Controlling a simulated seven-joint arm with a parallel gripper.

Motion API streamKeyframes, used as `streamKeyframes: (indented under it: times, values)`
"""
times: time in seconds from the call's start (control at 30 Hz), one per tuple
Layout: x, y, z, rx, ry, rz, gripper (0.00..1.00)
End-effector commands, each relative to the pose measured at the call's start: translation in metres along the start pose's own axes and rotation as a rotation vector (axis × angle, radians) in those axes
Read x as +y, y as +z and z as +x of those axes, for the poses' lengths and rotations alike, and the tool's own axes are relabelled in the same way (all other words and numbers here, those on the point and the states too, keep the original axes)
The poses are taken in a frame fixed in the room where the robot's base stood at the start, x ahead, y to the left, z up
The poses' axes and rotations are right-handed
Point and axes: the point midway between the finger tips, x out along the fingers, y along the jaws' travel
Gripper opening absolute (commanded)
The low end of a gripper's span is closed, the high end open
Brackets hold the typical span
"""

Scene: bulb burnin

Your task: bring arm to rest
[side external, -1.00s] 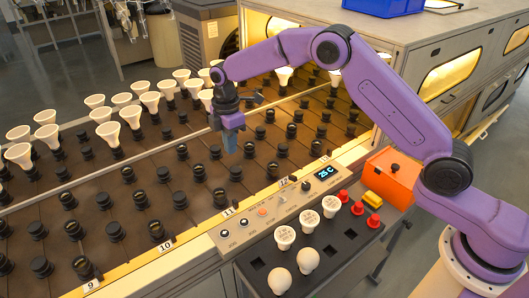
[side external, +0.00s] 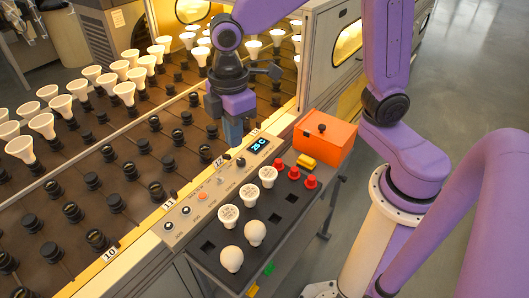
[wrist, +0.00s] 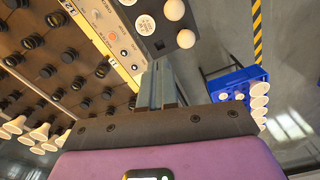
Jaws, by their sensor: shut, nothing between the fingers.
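My gripper (side external: 232,132) points down above the near edge of the burn-in rack, close to the control panel (side external: 215,190) and its lit "25 C" display (side external: 259,146). In the wrist view its two grey fingers (wrist: 160,88) lie together with nothing between them. The fingers look clear of the panel, though their exact height is hard to tell. My purple arm reaches across from its base at the right.
A black tray (side external: 207,246) beside the panel holds several white bulbs and red pieces (side external: 293,173). An orange box (side external: 325,138) stands at its far end. Rack sockets (side external: 92,181) and upright bulbs (side external: 62,103) fill the left. A blue crate (wrist: 232,80) shows in the wrist view.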

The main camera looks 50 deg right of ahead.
Motion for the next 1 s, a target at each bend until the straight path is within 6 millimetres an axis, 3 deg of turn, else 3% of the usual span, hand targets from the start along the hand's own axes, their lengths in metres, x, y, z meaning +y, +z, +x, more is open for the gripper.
streamKeyframes:
  times: [0.1,0.3,0.5,0.7,1.0]
  values:
    - [-0.035,0.034,-0.005,0.008,0.003,0.039,0.00]
    - [-0.086,0.094,-0.004,0.014,0.003,0.109,0.00]
    - [-0.118,0.140,0.003,0.018,0.001,0.164,0.00]
    - [-0.130,0.158,0.007,0.019,0.001,0.185,0.00]
    - [-0.130,0.158,0.008,0.018,0.000,0.185,0.00]
